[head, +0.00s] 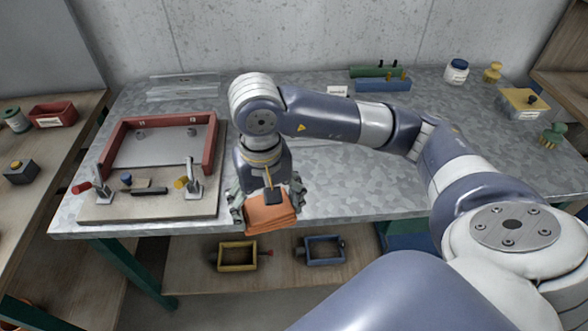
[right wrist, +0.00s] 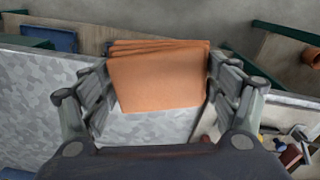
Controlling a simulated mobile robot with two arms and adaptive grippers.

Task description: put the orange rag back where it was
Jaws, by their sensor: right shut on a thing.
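The folded orange rag (head: 270,211) is between the fingers of my right gripper (head: 268,206) at the table's front edge in the head view. In the right wrist view the rag (right wrist: 158,78) shows as a stack of folded layers, with the fingers of the right gripper (right wrist: 158,95) on both sides of it. The right gripper is shut on the rag. I cannot tell whether the rag touches the metal tabletop (head: 340,200) or hangs just above it. My left gripper does not show.
A fixture board (head: 120,207) with a red frame and clamps stands left of the rag. Yellow (head: 238,256) and blue (head: 322,250) open boxes sit on the shelf below. Small bottles and blocks stand along the back right. The table right of the gripper is clear.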

